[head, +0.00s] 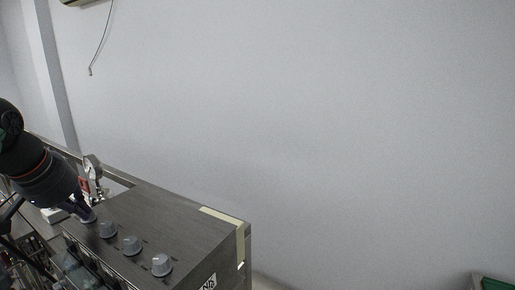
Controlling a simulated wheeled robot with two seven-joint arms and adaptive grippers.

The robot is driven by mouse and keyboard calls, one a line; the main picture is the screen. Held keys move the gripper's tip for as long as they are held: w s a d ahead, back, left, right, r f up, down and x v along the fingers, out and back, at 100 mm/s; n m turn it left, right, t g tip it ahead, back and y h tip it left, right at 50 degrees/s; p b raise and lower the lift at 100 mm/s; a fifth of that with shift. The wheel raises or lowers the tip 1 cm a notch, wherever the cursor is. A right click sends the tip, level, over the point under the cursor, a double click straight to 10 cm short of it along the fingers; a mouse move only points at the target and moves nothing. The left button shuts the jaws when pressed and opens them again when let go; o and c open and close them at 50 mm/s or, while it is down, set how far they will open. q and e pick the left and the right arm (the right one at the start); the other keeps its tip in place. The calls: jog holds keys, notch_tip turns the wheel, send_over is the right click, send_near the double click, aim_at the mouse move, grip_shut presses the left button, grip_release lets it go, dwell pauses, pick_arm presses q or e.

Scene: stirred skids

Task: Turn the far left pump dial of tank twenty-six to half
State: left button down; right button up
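A dark grey skid box (180,222) at the lower left carries a row of grey dials along its front top edge. The far left dial (87,216) is partly hidden by my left gripper (80,210), whose fingertips are at it. Whether the fingers are closed around the dial or only beside it cannot be told. The dial's pointer is not readable. Three more dials (107,230), (131,245) and (161,265) stand free to its right. My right gripper is not in view.
A metal fitting with a red part (92,170) rises behind the far left dial, close to my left gripper. A cream strip (225,216) marks the box's right corner. A green item (496,284) sits at the bottom right.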

pick_arm(q)
jog(key=shift+s+f, duration=0.15)
jog(key=shift+f, duration=0.25)
jog(key=shift+s+f+b, duration=0.2)
jog(key=shift+s+b, duration=0.2)
jog(key=shift+w, duration=0.3)
jog(key=shift+s, duration=0.15)
jog(key=shift+w, duration=0.25)
jog(key=shift+w+a+p, duration=0.1)
jog(key=shift+a+p, duration=0.05)
jog(key=shift+p, duration=0.15)
